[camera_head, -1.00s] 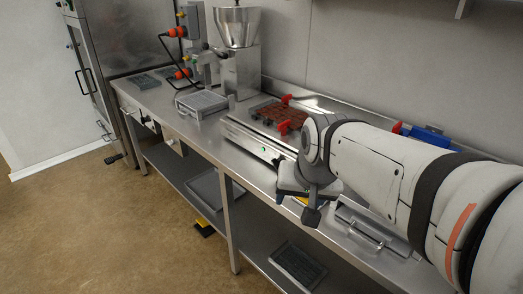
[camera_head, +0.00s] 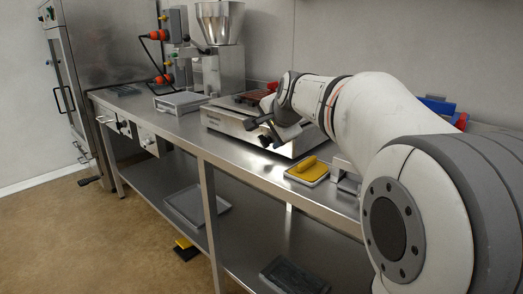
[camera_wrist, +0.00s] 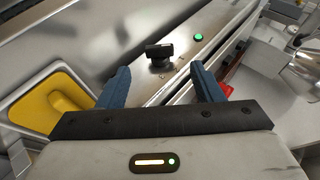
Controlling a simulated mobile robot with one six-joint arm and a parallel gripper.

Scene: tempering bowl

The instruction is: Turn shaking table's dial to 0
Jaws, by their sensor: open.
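The shaking table (camera_head: 228,122) is a low steel box on the steel bench, with a dark red mould on top. In the wrist view its front panel (camera_wrist: 180,72) carries a black dial (camera_wrist: 158,56) and a lit green button (camera_wrist: 198,37). The marks by the dial are too small to read. My gripper (camera_wrist: 163,80) is open and empty, with its two blue fingers on either side of the panel below the dial and apart from it. In the head view my gripper (camera_head: 258,130) is at the front of the shaking table, and the dial is hidden there.
A hopper machine (camera_head: 220,45) and a flat grey box (camera_head: 182,102) stand left. Blue and red things (camera_head: 440,108) lie behind my arm.

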